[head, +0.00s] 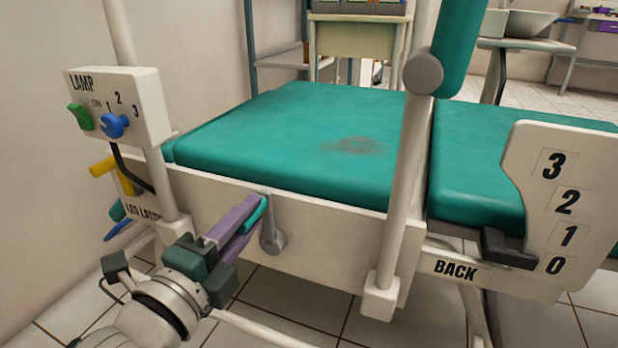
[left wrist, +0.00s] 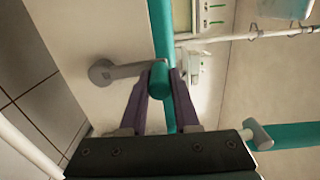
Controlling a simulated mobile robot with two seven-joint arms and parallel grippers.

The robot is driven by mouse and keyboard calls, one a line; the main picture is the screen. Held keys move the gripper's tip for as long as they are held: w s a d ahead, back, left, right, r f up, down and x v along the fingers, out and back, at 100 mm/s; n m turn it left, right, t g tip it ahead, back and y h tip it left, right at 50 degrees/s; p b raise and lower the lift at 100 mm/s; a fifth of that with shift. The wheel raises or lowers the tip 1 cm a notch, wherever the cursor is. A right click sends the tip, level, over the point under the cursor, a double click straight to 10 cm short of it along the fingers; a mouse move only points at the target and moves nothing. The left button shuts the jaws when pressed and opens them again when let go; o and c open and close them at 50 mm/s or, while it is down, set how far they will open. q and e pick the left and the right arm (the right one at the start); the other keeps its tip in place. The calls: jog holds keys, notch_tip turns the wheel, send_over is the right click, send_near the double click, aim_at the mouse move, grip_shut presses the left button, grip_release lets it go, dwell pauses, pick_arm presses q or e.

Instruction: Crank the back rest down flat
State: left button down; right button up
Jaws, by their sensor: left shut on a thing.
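My left gripper (head: 250,212), with purple fingers, is shut on the teal crank handle (left wrist: 159,82) at the chair's side. The fingers hide part of the handle in the head view. At the right, the BACK scale plate (head: 525,150) reads 3 to 0 downward, and its dark pointer (head: 508,250) ends beside the 0. The teal pad (head: 475,165) beside the scale looks about level. My right gripper is not in view.
A stained teal pad (head: 270,130) lies behind. Tiled floor is below.

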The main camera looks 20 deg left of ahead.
pick_arm(q)
jog(key=shift+d+r, duration=0.15)
jog(key=c, duration=0.6)
grip_release()
jog(key=shift+d, duration=0.1)
jog(key=shift+c, duration=0.2)
jog(key=shift+s, duration=0.15)
jog(key=s+p, duration=0.3)
jog(key=s, duration=0.6)
jog(key=shift+s+a, duration=0.3)
jog(key=shift+a, duration=0.15)
